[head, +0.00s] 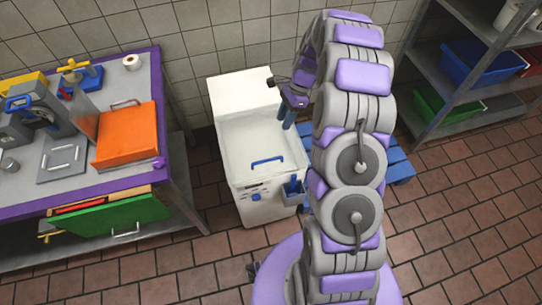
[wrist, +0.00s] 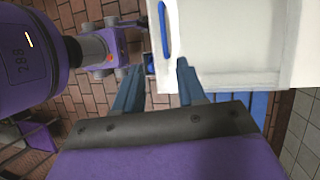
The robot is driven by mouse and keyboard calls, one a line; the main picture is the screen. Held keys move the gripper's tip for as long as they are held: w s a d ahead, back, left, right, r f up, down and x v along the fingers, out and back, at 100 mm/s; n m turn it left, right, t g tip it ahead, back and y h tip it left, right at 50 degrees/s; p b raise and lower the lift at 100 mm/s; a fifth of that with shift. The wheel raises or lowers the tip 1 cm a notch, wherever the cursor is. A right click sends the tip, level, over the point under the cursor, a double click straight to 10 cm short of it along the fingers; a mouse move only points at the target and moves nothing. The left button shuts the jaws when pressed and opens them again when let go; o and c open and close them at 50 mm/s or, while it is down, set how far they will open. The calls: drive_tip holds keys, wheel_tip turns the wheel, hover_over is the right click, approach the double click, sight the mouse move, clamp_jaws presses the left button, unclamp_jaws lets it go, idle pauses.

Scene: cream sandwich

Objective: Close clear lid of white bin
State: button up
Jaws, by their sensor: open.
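The white bin (head: 262,205) stands on the tiled floor against the wall. Its clear lid (head: 250,140) lies across the top, with a blue handle (head: 267,161) near the front edge; I cannot tell whether it is fully seated. My gripper (head: 289,117) is at the bin's right edge, toward the back, with its blue fingers pointing down. In the wrist view my gripper (wrist: 158,67) is open and empty, its fingers apart beside the bin's white side (wrist: 235,82). The blue handle (wrist: 164,28) shows beyond the fingertips.
A purple-edged workbench (head: 172,110) with an orange box (head: 127,134) stands left of the bin. A blue pallet (head: 398,160) lies on the floor to the right. A metal shelf (head: 470,115) with bins is at far right. The floor in front is mostly clear.

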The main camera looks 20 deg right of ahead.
drive_tip(key=f, duration=0.2)
drive_tip(key=b, duration=0.4)
hover_over(270, 155)
drive_tip(key=s, duration=0.3)
drive_tip(key=shift+m, duration=0.3)
drive_tip(key=f, duration=1)
drive_tip(key=a+f, duration=0.1)
drive_tip(key=f, duration=0.4)
drive_tip(key=shift+s+f, duration=0.1)
drive_tip(key=shift+s, duration=0.1)
drive_tip(key=shift+c, duration=0.3)
clamp_jaws()
